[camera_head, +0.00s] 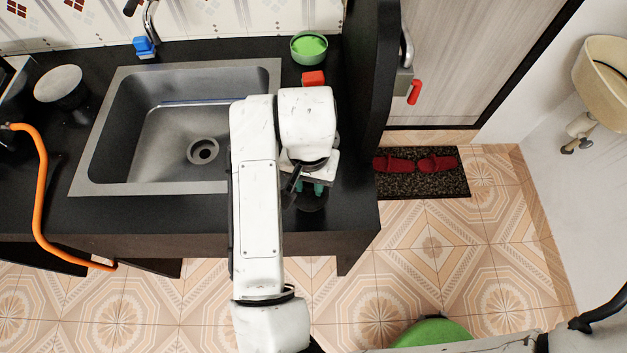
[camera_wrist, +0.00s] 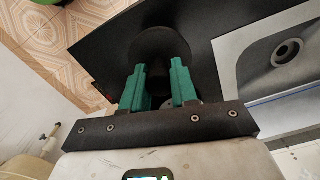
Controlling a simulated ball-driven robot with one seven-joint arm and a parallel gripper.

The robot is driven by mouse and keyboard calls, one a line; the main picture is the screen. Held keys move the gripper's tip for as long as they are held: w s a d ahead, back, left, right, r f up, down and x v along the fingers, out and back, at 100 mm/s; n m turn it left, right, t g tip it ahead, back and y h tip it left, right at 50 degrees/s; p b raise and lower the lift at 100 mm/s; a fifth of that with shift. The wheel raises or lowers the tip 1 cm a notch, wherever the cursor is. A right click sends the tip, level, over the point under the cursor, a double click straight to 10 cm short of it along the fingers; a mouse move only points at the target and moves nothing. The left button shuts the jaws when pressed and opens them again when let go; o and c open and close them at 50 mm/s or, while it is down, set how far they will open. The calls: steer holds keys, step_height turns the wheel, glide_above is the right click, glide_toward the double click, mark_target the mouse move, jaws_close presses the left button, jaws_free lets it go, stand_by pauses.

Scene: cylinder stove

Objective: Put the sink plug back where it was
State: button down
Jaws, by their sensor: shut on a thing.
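The sink plug is a dark round disc (camera_head: 311,203) at the counter's front right, to the right of the sink. It also shows in the wrist view as a black disc (camera_wrist: 160,42) beyond my green fingers. My gripper (camera_head: 313,187) is shut on the plug; the gripped part is mostly hidden between the fingers (camera_wrist: 160,72). I cannot tell whether the disc touches the counter. The metal sink (camera_head: 150,190) is to the left, with its round drain (camera_head: 203,151) uncovered. The drain also shows at the right of the wrist view (camera_wrist: 286,52).
A red block (camera_head: 313,78) and a green bowl (camera_head: 309,47) stand on the counter (camera_head: 130,215) behind my gripper. A tap (camera_head: 150,20) rises behind the sink. A dark panel (camera_head: 382,80) bounds the counter's right.

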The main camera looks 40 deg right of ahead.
steer(key=shift+w+d+f, duration=0.25)
steer(key=shift+d+f, duration=0.2)
steer(key=shift+f, duration=0.15)
steer(key=shift+w+d+f, duration=0.2)
steer(key=shift+d+f, duration=0.2)
steer(key=shift+f, duration=1.75)
steer(key=shift+f, duration=0.15)
steer(key=c, duration=0.9)
jaws_free()
steer(key=shift+o, duration=0.2)
step_height(320, 180, up, 12)
steer(key=shift+r, duration=0.2)
